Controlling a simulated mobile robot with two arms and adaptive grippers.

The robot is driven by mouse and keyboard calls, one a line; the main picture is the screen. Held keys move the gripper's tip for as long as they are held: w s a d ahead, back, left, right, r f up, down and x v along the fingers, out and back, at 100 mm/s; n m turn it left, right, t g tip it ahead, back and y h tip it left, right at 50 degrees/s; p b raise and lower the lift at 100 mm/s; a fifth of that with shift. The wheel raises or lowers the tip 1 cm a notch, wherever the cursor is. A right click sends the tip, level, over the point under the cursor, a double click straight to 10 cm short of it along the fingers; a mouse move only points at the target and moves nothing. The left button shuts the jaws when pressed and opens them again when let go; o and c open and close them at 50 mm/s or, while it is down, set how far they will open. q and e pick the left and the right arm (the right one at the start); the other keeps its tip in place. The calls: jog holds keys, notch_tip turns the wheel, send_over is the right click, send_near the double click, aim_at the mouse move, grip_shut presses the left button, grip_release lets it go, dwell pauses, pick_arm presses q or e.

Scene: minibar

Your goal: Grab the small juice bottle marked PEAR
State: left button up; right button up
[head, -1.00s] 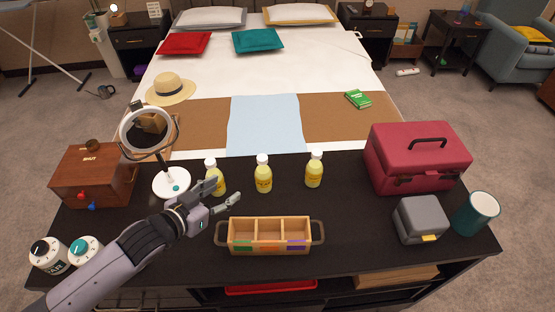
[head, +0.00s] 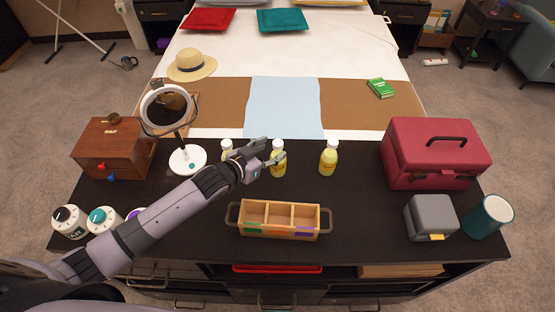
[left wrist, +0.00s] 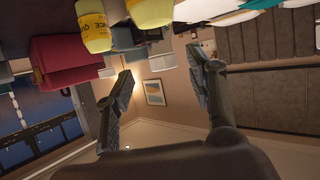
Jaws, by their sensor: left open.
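Three yellow juice bottles with white caps stand in a row on the black counter: a left one (head: 227,151), a middle one (head: 278,165) and a right one (head: 328,160). Their labels are too small to read in the head view, so I cannot tell which is PEAR. My left gripper (head: 275,151) is open, overlapping the middle bottle in the picture; its wrist partly hides the left bottle. In the left wrist view the open fingers (left wrist: 160,65) have nothing between them. A bottle with a partly readable label (left wrist: 95,28) and another yellow bottle (left wrist: 150,12) show at the top edge.
A wooden three-compartment caddy (head: 240,214) stands in front of the bottles. A mirror (head: 187,160) and wooden box (head: 112,150) stand left. A red case (head: 436,155), grey box (head: 430,217) and teal cup (head: 488,217) stand right. Counter around the right bottle is clear.

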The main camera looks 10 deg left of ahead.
aim_at(274, 147)
pick_arm(q)
jog(key=shift+p+x, duration=0.6)
jog(key=shift+x, duration=2.15)
jog(key=shift+a, duration=0.25)
jog(key=shift+c, duration=0.4)
grip_shut()
